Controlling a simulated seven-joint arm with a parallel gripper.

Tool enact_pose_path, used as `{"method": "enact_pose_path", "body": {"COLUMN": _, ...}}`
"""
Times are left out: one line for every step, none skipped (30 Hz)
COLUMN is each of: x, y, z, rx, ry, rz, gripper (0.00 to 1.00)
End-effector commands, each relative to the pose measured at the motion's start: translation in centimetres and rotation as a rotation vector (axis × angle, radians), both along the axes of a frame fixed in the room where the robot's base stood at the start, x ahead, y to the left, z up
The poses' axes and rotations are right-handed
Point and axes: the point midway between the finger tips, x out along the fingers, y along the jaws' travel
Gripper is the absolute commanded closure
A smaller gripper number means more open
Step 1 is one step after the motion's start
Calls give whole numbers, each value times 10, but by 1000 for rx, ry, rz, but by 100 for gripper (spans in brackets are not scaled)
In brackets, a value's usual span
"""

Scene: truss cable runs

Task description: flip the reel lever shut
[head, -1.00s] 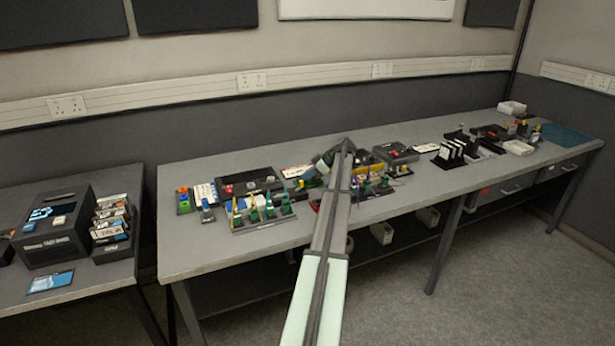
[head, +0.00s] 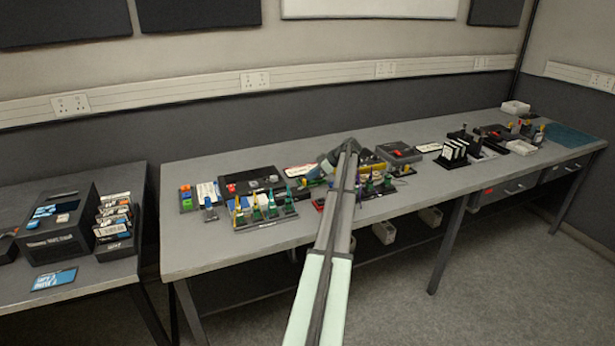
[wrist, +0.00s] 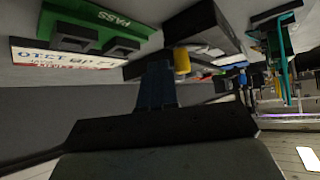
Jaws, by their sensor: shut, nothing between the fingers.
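My gripper (wrist: 157,85) is shut and empty, low in the middle of the wrist view. In the head view my arm hides the fingertips. In the wrist view a dark block (wrist: 203,24) with a yellow cylinder (wrist: 181,61) at its lower edge is just beyond the fingers. I cannot tell whether they touch. I cannot make out the reel lever for certain in either view.
A green tray marked PASS (wrist: 97,22) and a printed card (wrist: 60,56) are at upper left in the wrist view. The long bench (head: 215,252) holds several racks and a dark device (head: 398,153). Its front left strip is bare.

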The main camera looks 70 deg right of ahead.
Motion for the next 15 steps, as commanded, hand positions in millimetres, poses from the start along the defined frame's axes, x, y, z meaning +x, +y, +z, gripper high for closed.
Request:
{"method": "enact_pose_path", "body": {"x": -8, "y": -9, "z": 0, "rx": -1, "ry": 0, "rz": -2, "gripper": 100}}
{"method": "enact_pose_path", "body": {"x": -13, "y": -12, "z": 0, "rx": -1, "ry": 0, "rz": -3, "gripper": 100}}
{"method": "enact_pose_path", "body": {"x": -19, "y": -17, "z": 0, "rx": -1, "ry": 0, "rz": -3, "gripper": 100}}
{"method": "enact_pose_path", "body": {"x": -22, "y": -20, "z": 6, "rx": -2, "ry": 0, "rz": -2, "gripper": 100}}
{"method": "enact_pose_path", "body": {"x": -25, "y": -22, "z": 10, "rx": -2, "ry": 0, "rz": -2, "gripper": 100}}
{"method": "enact_pose_path", "body": {"x": -30, "y": -26, "z": 16, "rx": -3, "ry": -1, "rz": -4, "gripper": 100}}
{"method": "enact_pose_path", "body": {"x": -34, "y": -29, "z": 21, "rx": -3, "ry": -1, "rz": -4, "gripper": 100}}
{"method": "enact_pose_path", "body": {"x": -38, "y": -31, "z": 25, "rx": -3, "ry": -1, "rz": -3, "gripper": 100}}
{"method": "enact_pose_path", "body": {"x": -42, "y": -35, "z": 30, "rx": -3, "ry": -1, "rz": -3, "gripper": 100}}
{"method": "enact_pose_path", "body": {"x": -45, "y": -37, "z": 33, "rx": -3, "ry": -1, "rz": -3, "gripper": 100}}
{"method": "enact_pose_path", "body": {"x": -48, "y": -39, "z": 37, "rx": -3, "ry": -1, "rz": -3, "gripper": 100}}
{"method": "enact_pose_path", "body": {"x": -52, "y": -43, "z": 41, "rx": -3, "ry": -1, "rz": -3, "gripper": 100}}
{"method": "enact_pose_path", "body": {"x": -56, "y": -45, "z": 45, "rx": -3, "ry": -1, "rz": -3, "gripper": 100}}
{"method": "enact_pose_path", "body": {"x": -58, "y": -46, "z": 48, "rx": -2, "ry": 1, "rz": -2, "gripper": 100}}
{"method": "enact_pose_path", "body": {"x": -62, "y": -49, "z": 52, "rx": -2, "ry": 1, "rz": -2, "gripper": 100}}
